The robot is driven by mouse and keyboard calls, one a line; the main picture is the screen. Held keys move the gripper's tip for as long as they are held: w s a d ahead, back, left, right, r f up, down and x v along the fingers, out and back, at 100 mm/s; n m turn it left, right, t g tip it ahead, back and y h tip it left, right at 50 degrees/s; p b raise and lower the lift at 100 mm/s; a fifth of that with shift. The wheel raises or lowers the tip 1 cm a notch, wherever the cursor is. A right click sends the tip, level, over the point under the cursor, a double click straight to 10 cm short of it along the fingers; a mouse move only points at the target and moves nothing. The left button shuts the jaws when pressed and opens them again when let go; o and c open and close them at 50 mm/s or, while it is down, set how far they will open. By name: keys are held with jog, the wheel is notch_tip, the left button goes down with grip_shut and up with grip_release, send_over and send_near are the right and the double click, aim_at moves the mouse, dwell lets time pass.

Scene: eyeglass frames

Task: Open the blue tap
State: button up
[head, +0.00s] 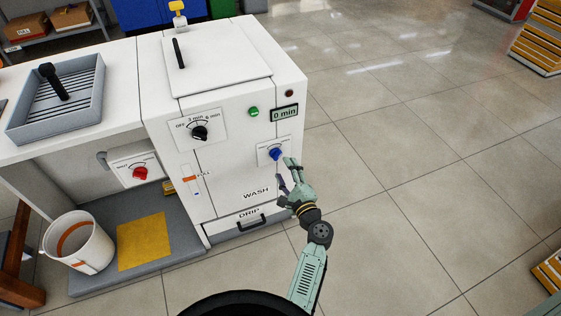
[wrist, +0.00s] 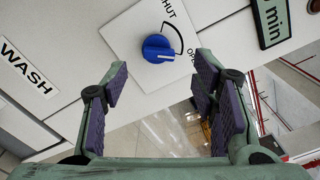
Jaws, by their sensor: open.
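The blue tap (head: 276,154) is a round knob on a white plate on the front of the white wash machine (head: 230,150). In the wrist view the blue tap (wrist: 157,48) sits above and between my fingers, with an arc running from SHUT to OPEN beside it.
A red knob (head: 140,173), a black timer dial (head: 199,132), a green button (head: 253,112) and a "0 min" display (head: 284,113) are nearby. A drip drawer (head: 249,222) is below. A white bucket (head: 78,244) stands at left. The floor (head: 430,190) at right is clear.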

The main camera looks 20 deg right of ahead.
jog(key=shift+s+d, duration=0.1)
jog(key=shift+s, duration=2.7)
